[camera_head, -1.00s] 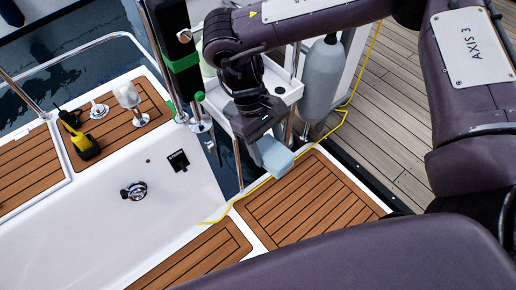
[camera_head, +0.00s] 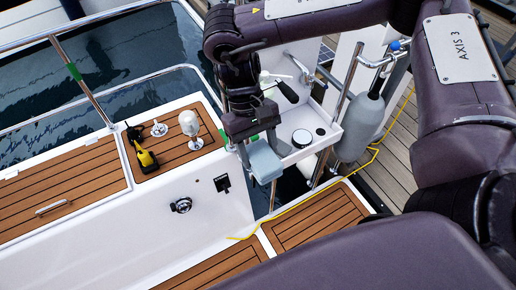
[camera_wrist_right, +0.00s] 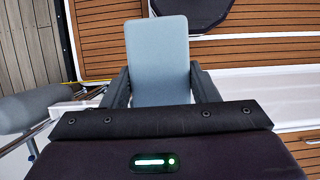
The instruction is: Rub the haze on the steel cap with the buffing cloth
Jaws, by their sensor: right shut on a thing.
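My right gripper (camera_head: 258,140) is shut on the grey-blue buffing cloth (camera_head: 265,163), which looks like a flat, folded pad. In the right wrist view the cloth (camera_wrist_right: 158,60) sticks out straight between the two dark fingers (camera_wrist_right: 160,90). In the head view it hangs in front of the left edge of a white ledge. My left gripper is out of view.
The white ledge (camera_head: 325,130) also carries a black-handled item (camera_head: 288,92) and a tap. A grey fender (camera_head: 360,128) and steel rails stand at right. A yellow line (camera_head: 372,155) runs past. A yellow-black tool (camera_head: 145,158) and white-topped fitting (camera_head: 189,122) stand on the teak at left.

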